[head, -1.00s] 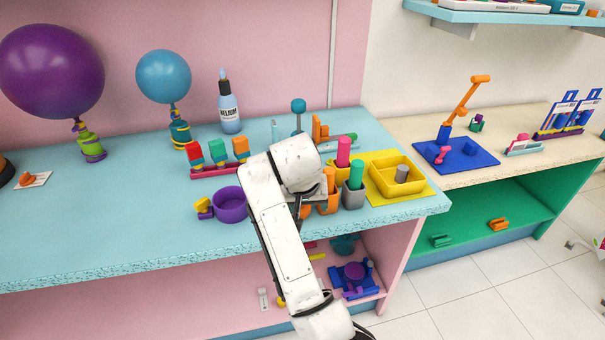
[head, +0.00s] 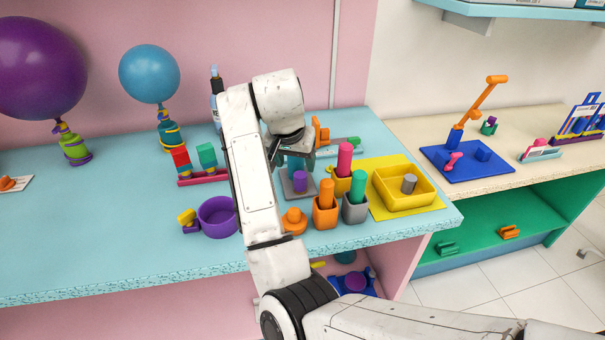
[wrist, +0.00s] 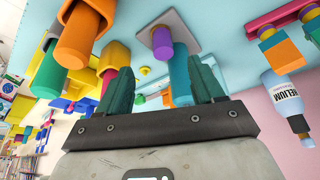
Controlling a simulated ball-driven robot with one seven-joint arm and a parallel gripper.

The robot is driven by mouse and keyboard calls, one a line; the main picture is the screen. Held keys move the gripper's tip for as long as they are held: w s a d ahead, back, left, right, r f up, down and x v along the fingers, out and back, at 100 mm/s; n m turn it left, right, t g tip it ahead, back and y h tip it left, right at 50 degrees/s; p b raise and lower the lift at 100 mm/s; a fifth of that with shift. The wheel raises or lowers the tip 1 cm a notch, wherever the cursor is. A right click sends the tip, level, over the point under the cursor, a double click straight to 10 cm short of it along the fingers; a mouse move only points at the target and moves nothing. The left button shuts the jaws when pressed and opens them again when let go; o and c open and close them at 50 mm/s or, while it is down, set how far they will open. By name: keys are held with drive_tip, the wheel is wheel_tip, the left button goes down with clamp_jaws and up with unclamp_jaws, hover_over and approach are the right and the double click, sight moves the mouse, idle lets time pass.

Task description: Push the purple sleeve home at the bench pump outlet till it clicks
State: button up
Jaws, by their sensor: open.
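The purple sleeve (head: 300,181) stands upright on a small grey plate (head: 288,193) on the blue bench. In the wrist view the sleeve (wrist: 162,44) shows on the plate (wrist: 172,20), beside a thicker teal cylinder (wrist: 180,78). My gripper (wrist: 160,70) is open, its two dark teal fingers spread wide. The teal cylinder shows between them in the picture, and the sleeve shows just beyond the fingertips. I see no contact with the sleeve. In the head view my wrist hangs over the plate and hides part of it. Whether the sleeve is fully seated cannot be told.
A yellow tray (head: 402,204) lies farther right. A purple bowl (head: 218,217) is left.

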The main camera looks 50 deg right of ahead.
sight(300, 175)
drive_tip(key=x, duration=0.7)
drive_tip(key=d+p+x, duration=0.1)
drive_tip(key=x, duration=0.3)
drive_tip(key=shift+w+d+r, duration=0.1)
drive_tip(key=shift+w+r, duration=0.15)
drive_tip(key=shift+w, duration=0.15)
drive_tip(key=shift+c, duration=0.2)
drive_tip(key=c, duration=1.2)
drive_tip(key=shift+o, duration=0.2)
drive_tip(key=shift+r, duration=0.15)
